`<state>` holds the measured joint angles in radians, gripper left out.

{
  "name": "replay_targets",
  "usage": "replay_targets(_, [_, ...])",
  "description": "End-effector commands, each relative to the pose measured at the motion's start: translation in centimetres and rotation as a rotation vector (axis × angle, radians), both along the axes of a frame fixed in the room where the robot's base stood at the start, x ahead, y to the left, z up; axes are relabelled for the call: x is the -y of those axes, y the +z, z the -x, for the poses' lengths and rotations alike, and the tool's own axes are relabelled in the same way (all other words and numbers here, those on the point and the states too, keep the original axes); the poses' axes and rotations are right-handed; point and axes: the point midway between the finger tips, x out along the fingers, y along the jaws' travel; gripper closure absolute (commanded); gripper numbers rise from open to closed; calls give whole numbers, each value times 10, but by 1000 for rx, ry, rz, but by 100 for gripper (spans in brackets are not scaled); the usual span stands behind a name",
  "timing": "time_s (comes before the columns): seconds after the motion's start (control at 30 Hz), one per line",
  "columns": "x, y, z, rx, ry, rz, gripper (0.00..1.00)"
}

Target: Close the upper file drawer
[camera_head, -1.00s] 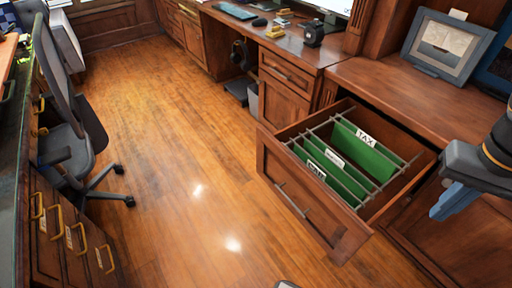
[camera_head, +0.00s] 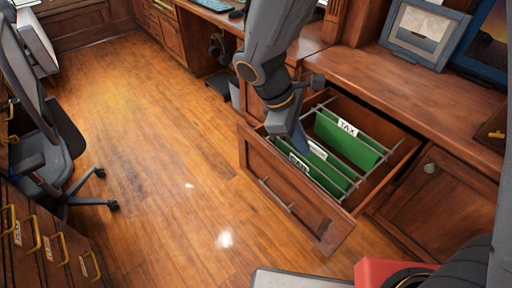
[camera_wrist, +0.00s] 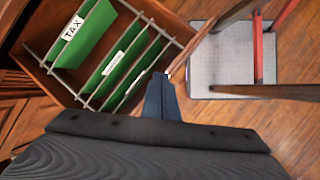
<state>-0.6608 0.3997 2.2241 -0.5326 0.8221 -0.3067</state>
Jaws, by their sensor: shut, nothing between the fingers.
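The upper file drawer (camera_head: 290,200) is pulled out from the wooden cabinet on the right. Its panelled front has a long bar handle (camera_head: 276,195). Green hanging folders (camera_head: 345,145) with white labels, one reading TAX, hang on metal rails inside; they also show in the wrist view (camera_wrist: 88,35). My gripper (camera_head: 302,148) points down at the drawer's left part, its blue fingers shut and empty. In the wrist view the fingertips (camera_wrist: 158,78) are close to the drawer's edge, beside the rail ends. I cannot tell whether they touch it. My arm hides the drawer's back left corner.
The cabinet top (camera_head: 400,85) runs along the right, with a picture frame (camera_head: 425,32) on it. A closed cabinet door (camera_head: 425,200) is right of the drawer. An office chair (camera_head: 45,140) stands at the left. The wooden floor (camera_head: 160,150) between is clear.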

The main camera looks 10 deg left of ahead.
Motion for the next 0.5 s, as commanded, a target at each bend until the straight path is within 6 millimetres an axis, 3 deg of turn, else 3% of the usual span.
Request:
replay_targets(0.03, [-26,-8,-1,-12,132,46,100])
replay_targets(0.3, [-140,-33,2,-19,711,280,100])
replay_targets(0.5, [-190,-42,12,-3,931,382,100])
